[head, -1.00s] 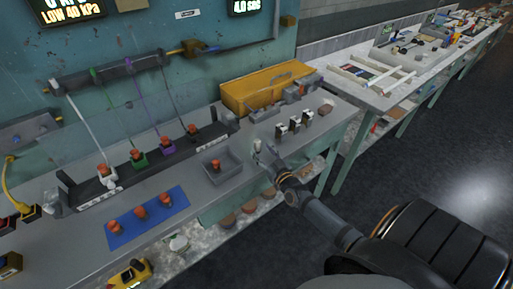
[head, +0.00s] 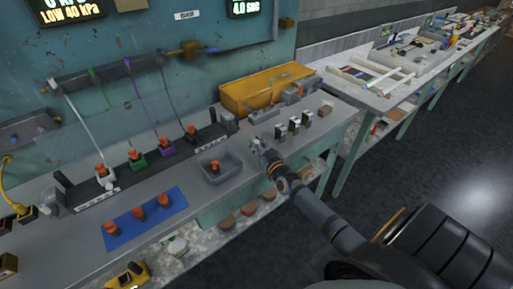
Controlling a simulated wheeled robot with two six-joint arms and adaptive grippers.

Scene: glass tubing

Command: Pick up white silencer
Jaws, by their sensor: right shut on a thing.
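My right gripper (head: 259,148) reaches in from the lower right over the bench, to the right of the grey tray. It is shut on a small pale thing at its fingertips, which I take to be the white silencer; the fingers hide most of it. I cannot tell whether it still touches the bench top. My left gripper is not in view.
A grey tray (head: 233,174) holds one orange-topped part. A blue mat (head: 118,241) bears three more. Several small black-and-white blocks (head: 293,126) stand right of my gripper, before a yellow case (head: 245,97). A tube rack (head: 118,186) runs along the wall side.

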